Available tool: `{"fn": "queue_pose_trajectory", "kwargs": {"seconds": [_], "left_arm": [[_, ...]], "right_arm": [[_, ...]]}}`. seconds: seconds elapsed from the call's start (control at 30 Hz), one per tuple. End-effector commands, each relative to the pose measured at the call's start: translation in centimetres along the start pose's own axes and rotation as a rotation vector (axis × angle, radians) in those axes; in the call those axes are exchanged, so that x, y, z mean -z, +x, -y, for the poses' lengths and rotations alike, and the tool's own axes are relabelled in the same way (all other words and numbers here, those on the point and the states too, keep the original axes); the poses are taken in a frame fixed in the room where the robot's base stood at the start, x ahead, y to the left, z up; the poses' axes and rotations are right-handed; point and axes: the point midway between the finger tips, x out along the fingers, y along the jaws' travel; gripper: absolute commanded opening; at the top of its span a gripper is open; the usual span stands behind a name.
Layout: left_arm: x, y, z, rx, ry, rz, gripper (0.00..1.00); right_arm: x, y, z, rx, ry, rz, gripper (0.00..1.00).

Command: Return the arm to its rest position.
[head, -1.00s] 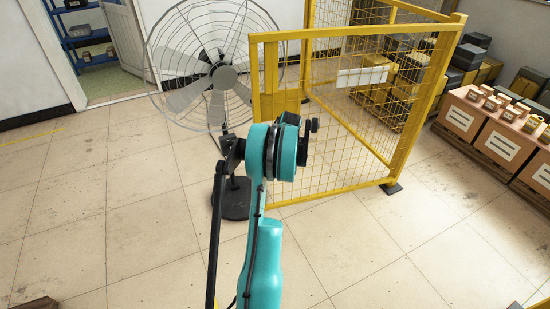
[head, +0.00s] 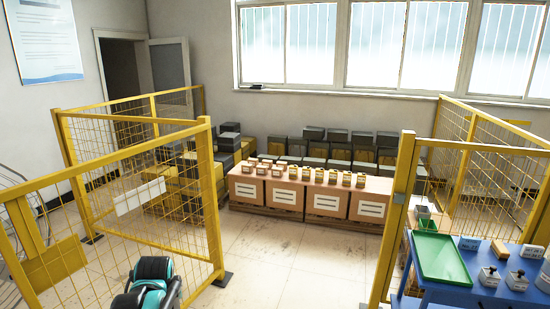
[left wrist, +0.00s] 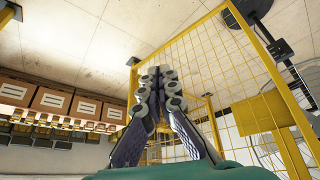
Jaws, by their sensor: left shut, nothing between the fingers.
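My left gripper (left wrist: 160,82) shows in the left wrist view. Its two fingers lean together at the tips and hold nothing. Behind it in that view is the yellow mesh fence (left wrist: 225,75). In the head view, a teal and black part of my arm (head: 152,288) shows at the bottom left, in front of the yellow fence panel (head: 125,220). The fingers of the left gripper are not seen in the head view. My right gripper is in neither view.
Cardboard boxes (head: 283,196) with small parts on top stand in a row at the back. At the right, a blue bench (head: 490,296) holds a green tray (head: 440,260). A second yellow fence (head: 400,220) stands at the right. The floor (head: 290,265) between the fences is clear.

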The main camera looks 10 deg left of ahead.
Motion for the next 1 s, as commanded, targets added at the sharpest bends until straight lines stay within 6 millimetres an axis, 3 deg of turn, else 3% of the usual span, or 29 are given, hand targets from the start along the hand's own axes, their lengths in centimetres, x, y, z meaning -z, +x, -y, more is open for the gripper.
{"fn": "queue_pose_trajectory", "kwargs": {"seconds": [0.03,0.1,0.2,0.4,0.5,0.67,1.0], "left_arm": [[-2.5,-1.7,-1.7,-0.039,0.077,-0.009,0.00],[-5.7,-3.6,-3.7,-0.094,0.182,-0.023,0.00],[-10.4,-5.8,-5.8,-0.171,0.329,-0.048,0.00],[-18.4,-8.2,-7.8,-0.299,0.569,-0.097,0.00],[-20.8,-8.6,-8.2,-0.338,0.638,-0.115,0.00],[-22.3,-8.8,-8.3,-0.364,0.687,-0.128,0.00],[-22.3,-8.8,-8.3,-0.364,0.687,-0.128,0.00]], "right_arm": [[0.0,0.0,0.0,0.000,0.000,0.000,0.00],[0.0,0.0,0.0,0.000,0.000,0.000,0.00],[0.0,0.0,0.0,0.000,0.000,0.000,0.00],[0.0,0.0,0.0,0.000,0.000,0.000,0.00],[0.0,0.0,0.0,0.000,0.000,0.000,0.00],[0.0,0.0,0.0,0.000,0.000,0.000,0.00],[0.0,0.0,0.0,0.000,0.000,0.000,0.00]]}}
